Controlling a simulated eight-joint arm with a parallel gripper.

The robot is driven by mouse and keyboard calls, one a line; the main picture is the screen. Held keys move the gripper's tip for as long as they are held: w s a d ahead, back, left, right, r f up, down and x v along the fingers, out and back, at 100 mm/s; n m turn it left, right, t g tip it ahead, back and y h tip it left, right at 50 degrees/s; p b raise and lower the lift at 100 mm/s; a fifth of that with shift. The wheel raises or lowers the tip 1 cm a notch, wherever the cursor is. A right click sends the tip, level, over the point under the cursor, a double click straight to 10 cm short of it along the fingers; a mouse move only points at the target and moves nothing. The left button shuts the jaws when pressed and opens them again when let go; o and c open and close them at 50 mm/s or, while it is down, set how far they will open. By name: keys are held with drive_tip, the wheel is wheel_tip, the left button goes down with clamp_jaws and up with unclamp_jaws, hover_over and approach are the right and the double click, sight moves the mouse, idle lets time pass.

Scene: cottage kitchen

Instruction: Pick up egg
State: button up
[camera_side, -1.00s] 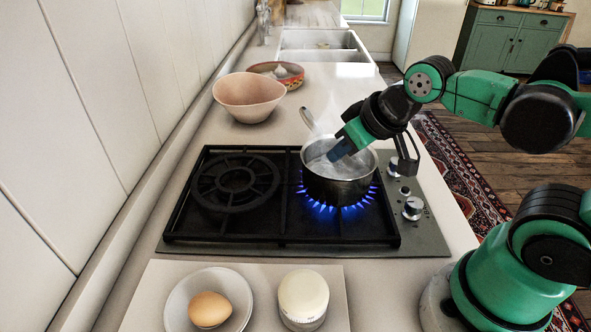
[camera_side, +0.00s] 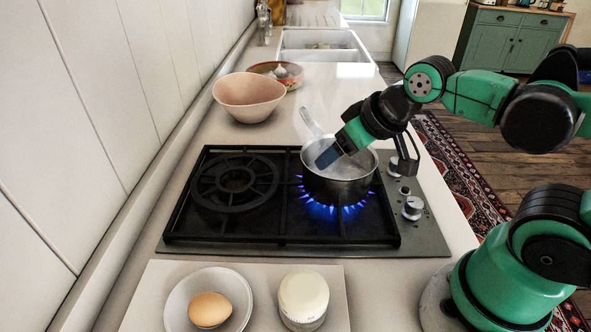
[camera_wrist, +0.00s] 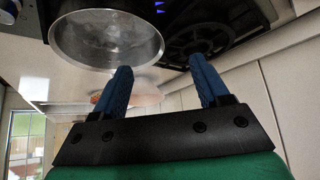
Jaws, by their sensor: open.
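A brown egg (camera_side: 209,309) lies in a small white dish (camera_side: 241,318) at the front left in the side view. It does not show in the wrist view. My gripper (camera_side: 327,157) is far from this egg, tilted down over the steel pot (camera_side: 338,187) on the lit burner. In the wrist view, the two blue fingers of my gripper (camera_wrist: 160,65) are spread apart with nothing held between them. The pot (camera_wrist: 62,45) shows there beyond the fingers, with clear, bubbling water in it. I see no egg in the visible water.
A white-lidded jar (camera_side: 303,297) stands beside the dish on a pale board (camera_side: 255,270). Blue flames burn under the pot, and steam rises. The left burner (camera_side: 235,183) is bare. A pink bowl (camera_side: 249,96) and a patterned bowl (camera_side: 262,68) stand behind the stove.

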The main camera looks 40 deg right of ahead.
drive_tip(key=n+g+y, duration=0.5)
drive_tip(key=n+y, duration=0.1)
drive_tip(key=n, duration=0.6)
approach(214, 299)
drive_tip(key=x, duration=0.4)
drive_tip(key=shift+w+a+f, duration=0.15)
drive_tip(key=shift+f, duration=0.15)
drive_tip(key=shift+x, duration=2.8)
drive_tip(key=c, duration=0.6)
